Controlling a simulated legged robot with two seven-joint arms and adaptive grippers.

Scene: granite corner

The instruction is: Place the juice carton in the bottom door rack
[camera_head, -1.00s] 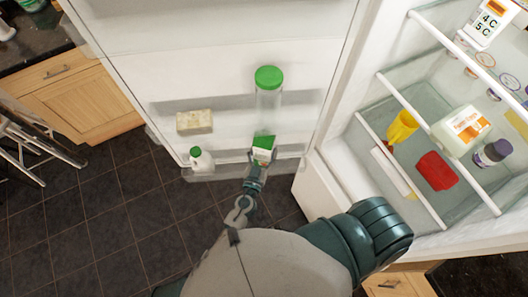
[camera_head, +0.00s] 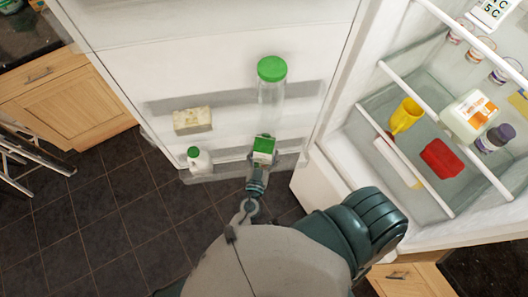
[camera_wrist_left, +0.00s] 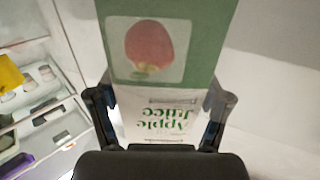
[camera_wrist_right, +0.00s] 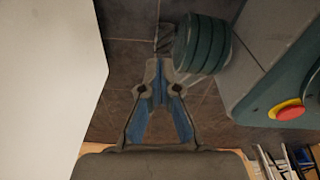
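The juice carton (camera_head: 263,146) is white with a green top and stands at the right part of the bottom door rack (camera_head: 228,174). My left gripper (camera_head: 259,163) reaches it from the front. In the left wrist view, the carton (camera_wrist_left: 158,55) shows an apple picture and "Apple Juice" lettering, with the fingers (camera_wrist_left: 160,110) closed on both sides. I cannot tell whether its base touches the rack floor. My right gripper (camera_wrist_right: 158,65) is empty, with its fingertips together above the dark floor; it is outside the head view.
A small white bottle with a green cap (camera_head: 200,160) stands at the left of the same rack. A tall clear container with a green lid (camera_head: 271,70) and an egg box (camera_head: 192,121) are on the rack above. The open fridge (camera_head: 420,150) is to the right.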

